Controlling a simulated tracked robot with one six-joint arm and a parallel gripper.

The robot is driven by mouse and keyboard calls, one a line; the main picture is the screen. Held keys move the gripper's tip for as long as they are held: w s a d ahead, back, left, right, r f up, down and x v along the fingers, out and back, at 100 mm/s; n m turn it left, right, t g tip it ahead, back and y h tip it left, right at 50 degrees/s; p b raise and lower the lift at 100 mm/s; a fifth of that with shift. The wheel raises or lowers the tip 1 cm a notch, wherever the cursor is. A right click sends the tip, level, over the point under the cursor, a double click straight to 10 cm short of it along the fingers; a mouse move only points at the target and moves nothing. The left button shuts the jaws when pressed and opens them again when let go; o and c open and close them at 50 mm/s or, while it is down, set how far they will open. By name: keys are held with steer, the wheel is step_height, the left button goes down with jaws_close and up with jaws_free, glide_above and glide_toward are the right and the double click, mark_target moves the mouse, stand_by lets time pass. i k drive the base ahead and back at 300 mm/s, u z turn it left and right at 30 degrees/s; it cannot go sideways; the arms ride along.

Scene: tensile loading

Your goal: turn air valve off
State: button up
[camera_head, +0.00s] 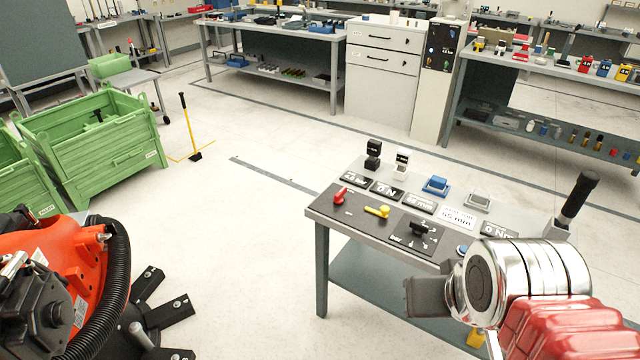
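A control table (322,211) stands in front of me at right. On its front left part are a small red lever handle (342,195) and a yellow lever handle (378,211), both lying low on the panel. A black knob (422,229) on a dark plate marked "bar" is to their right. The lettering does not show which one is the air valve. At lower right my silver and red arm covers the table's front right corner. A dark block at its end, seemingly part of my gripper (427,297), is before the table's front edge, apart from the levers. Its fingers cannot be made out.
The table also carries digital displays (457,217), black and white upright switches (373,154), a blue button box (436,185) and a tall black-handled lever (577,198). Green crates (92,145) stand at left. The floor between crates and table is mostly clear.

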mark_target(338, 199)
steer(key=u, duration=0.4)
steer(key=i, duration=1.25)
steer(key=z, duration=0.25)
